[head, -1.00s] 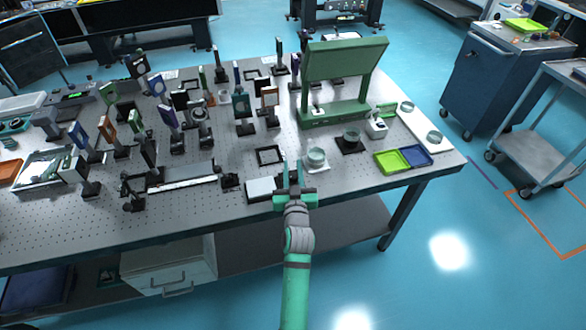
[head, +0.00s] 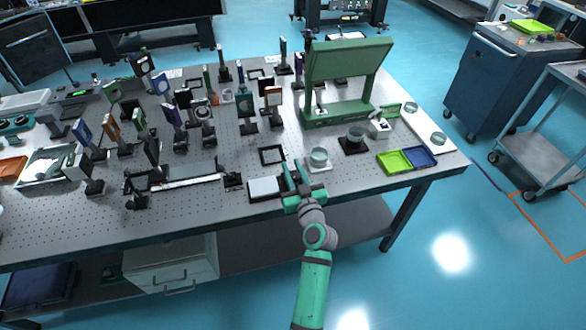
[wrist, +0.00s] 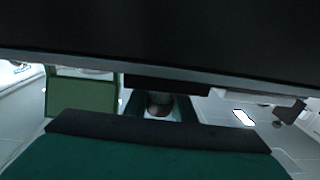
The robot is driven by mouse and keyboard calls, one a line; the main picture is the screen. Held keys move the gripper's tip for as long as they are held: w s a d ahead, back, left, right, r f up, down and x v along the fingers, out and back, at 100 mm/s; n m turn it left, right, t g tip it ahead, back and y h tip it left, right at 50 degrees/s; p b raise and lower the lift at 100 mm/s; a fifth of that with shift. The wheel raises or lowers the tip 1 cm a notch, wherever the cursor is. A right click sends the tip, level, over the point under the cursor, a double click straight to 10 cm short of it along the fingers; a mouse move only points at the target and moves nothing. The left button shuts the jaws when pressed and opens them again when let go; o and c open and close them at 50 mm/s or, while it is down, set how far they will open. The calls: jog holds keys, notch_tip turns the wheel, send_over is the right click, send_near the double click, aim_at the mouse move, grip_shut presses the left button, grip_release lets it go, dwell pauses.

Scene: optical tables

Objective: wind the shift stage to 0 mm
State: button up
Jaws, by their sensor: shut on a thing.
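A low stage with a white top plate (head: 265,188) and a dark base sits near the table's front edge in the head view; I take it to be the shift stage. My gripper (head: 292,173) is at its right end, fingers pointing away from the robot. In the wrist view a small round grey knob-like part (wrist: 160,104) shows between the dark fingers, and my gripper (wrist: 160,110) is shut on it. A large dark surface fills the top of the wrist view. No scale or reading can be made out.
A glass dish on a white base (head: 318,158) stands close to the right of my gripper. A black square frame (head: 271,155) lies behind the stage. A rail (head: 185,181) is on the left. Green and blue trays (head: 419,157) lie at the right.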

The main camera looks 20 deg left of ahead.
aim_at(298, 181)
jog(key=shift+d+f, duration=0.1)
jog(key=shift+f, duration=0.05)
jog(key=o, duration=1)
jog(key=shift+o, duration=0.3)
jog(key=v, duration=1.1)
